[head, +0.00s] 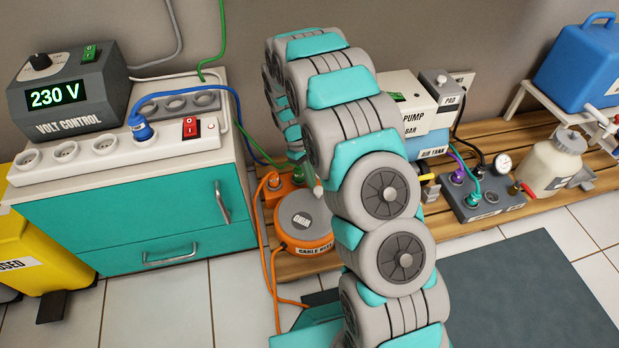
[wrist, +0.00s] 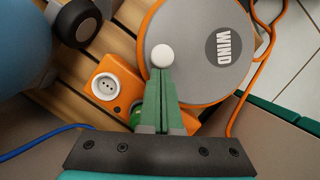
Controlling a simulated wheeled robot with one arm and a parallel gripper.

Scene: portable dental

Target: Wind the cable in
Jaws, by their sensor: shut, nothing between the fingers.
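The cable reel (head: 304,220) is a round orange drum with a grey lid marked WIND, low on the wooden slats. It fills the upper middle of the wrist view (wrist: 196,75). A white round knob (wrist: 162,56) stands on the lid near its edge. My gripper (wrist: 163,72) is shut and empty; its green fingertips appear right at the knob, and I cannot tell whether they touch it. In the head view my arm hides much of the gripper. An orange cable (head: 267,255) runs from the reel's left side in loops down to the floor.
An orange socket box (wrist: 108,88) sits beside the reel. A teal cabinet (head: 140,222) with a power strip (head: 90,160) and a volt control box (head: 70,95) stands left. A pump (head: 412,110) and a hose manifold (head: 482,204) are right. A dark mat (head: 530,290) lies in front.

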